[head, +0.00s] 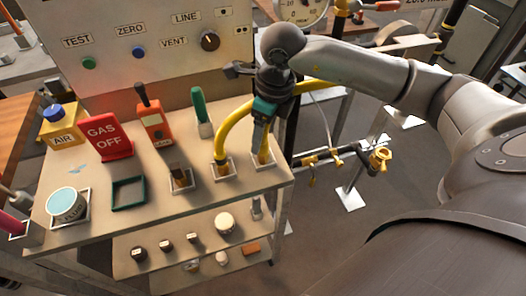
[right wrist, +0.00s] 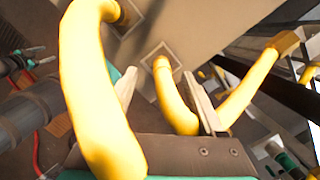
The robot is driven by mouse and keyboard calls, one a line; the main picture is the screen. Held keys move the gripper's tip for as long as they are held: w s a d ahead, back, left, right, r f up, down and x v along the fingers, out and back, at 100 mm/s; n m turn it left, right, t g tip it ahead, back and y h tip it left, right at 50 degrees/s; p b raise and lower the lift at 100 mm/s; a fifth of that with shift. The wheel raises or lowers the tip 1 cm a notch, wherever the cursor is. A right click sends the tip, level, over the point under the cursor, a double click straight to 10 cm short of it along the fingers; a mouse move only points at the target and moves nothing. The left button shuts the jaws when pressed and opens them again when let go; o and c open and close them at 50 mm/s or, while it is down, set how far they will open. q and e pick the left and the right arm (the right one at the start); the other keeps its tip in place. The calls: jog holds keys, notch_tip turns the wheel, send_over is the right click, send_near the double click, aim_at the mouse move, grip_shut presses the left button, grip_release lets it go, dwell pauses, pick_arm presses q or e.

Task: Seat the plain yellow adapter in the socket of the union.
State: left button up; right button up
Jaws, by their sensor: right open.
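Two yellow hose-like pieces stand in square holders on the bench. The left one (head: 228,133) arches up behind my right gripper, and its near length (right wrist: 88,80) fills the left of the right wrist view. The right one has its lower end (head: 263,157) in the rightmost holder; in the wrist view this piece (right wrist: 172,92) rises between my fingers. I cannot tell which is the plain adapter. My right gripper (head: 259,143) is open, fingers (right wrist: 160,84) either side of the right piece. A brass fitting (head: 380,158), perhaps the union, ends a pipe right of the bench. My left gripper is out of view.
The bench also holds a brown-topped piece (head: 180,176), a green-handled tool (head: 200,107), an orange device (head: 154,122), a red sign (head: 109,137) and an empty green frame (head: 129,194). A lower shelf (head: 170,257) carries small parts.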

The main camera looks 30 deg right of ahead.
aim_at(264, 141)
jog(key=f, duration=0.5)
jog(key=shift+w+f+b, duration=0.1)
jog(key=shift+w+b, duration=0.1)
jog(key=shift+b, duration=0.15)
jog(key=shift+c, duration=0.3)
grip_shut()
